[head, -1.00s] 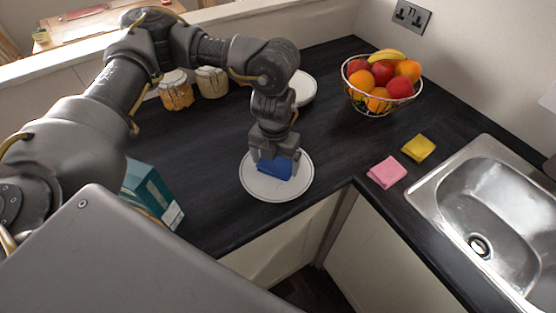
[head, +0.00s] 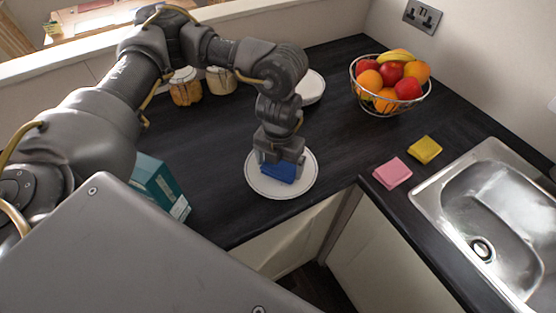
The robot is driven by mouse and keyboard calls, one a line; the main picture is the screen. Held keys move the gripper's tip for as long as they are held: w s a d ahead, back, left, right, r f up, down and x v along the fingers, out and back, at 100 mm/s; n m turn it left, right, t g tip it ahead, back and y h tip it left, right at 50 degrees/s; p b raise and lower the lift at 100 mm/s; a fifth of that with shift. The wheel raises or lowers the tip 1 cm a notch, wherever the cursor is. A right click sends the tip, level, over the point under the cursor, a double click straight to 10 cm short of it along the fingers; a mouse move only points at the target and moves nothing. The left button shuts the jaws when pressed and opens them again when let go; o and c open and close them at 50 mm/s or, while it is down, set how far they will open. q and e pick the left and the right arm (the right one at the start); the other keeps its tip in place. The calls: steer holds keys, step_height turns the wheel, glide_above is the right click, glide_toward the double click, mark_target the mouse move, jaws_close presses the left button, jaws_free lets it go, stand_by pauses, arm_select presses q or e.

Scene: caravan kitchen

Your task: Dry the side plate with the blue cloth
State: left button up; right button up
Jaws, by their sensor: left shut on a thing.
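The side plate (head: 300,185) is white with a thin dark ring near its rim and lies flat on the dark worktop near the front edge. My left gripper (head: 279,168) points down over the plate, shut on the blue cloth (head: 280,173). The cloth is at the plate's surface, a little above its middle; the gripper hides part of it. I cannot tell how firmly it presses on the plate. My right gripper is not in view.
A fruit basket (head: 380,107) stands behind. Another white plate (head: 313,88), two jars (head: 185,88) and a teal box (head: 160,186) are also on the worktop (head: 215,155).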

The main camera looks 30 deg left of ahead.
arm_select(q)
steer(key=shift+s+d, duration=0.1)
steer(key=shift+d, duration=0.1)
steer(key=shift+d, duration=0.1)
steer(key=shift+w+d, duration=0.35)
steer(key=shift+d, duration=0.05)
steer(key=shift+w, duration=0.1)
steer(key=shift+w, duration=0.4)
steer(key=shift+w+a, duration=0.1)
steer(key=shift+a, duration=0.1)
steer(key=shift+w+a, duration=0.2)
steer(key=shift+a, duration=0.1)
